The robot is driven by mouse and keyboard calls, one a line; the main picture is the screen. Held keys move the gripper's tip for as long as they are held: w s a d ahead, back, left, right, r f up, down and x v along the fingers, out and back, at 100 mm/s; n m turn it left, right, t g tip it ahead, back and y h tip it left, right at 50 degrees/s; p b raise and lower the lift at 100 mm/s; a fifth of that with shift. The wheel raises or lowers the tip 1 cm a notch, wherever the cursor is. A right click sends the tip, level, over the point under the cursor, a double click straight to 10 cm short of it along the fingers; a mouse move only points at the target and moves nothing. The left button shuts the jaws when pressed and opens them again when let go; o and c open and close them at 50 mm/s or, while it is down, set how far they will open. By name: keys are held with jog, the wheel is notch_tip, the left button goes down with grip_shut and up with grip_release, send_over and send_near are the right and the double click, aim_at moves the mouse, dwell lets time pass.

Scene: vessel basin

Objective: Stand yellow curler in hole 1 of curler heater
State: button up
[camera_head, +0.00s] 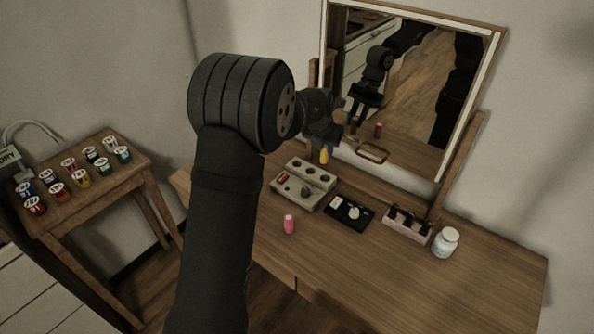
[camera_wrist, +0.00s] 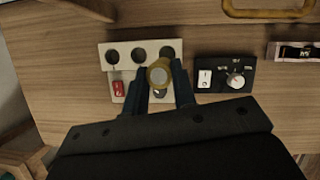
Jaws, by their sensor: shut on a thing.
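My gripper (camera_head: 322,138) is shut on the yellow curler (camera_head: 325,156) and holds it upright above the dressing table, near the back of the curler heater. In the wrist view the curler (camera_wrist: 159,73) shows end-on between my two dark fingers (camera_wrist: 160,84). The curler heater (camera_head: 289,193) is a pale block with a row of dark round holes along its back and a red part at its front left. In the wrist view the curler covers part of the heater (camera_wrist: 104,66), just below and left of the rightmost back hole. The hole numbers are not readable.
A black control box (camera_head: 340,219) with a switch and knob lies right of the heater. A pink curler (camera_head: 289,224) stands in front. A pink rack (camera_head: 408,228) and white jar (camera_head: 445,243) stand farther right. The mirror (camera_head: 410,90) rises behind. The front of the tabletop is mostly clear.

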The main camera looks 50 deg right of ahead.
jog(key=shift+w+d, duration=0.15)
jog(key=shift+d, duration=0.15)
jog(key=shift+w+d+f, duration=0.2)
jog(key=shift+w+f, duration=2.55)
jog(key=shift+w, duration=0.15)
jog(key=shift+w+d+f, duration=0.15)
jog(key=shift+w+f, duration=2.6)
jog(key=shift+w, duration=0.1)
jog(key=shift+f, duration=0.15)
jog(key=o, duration=1)
jog(key=v, duration=1.2)
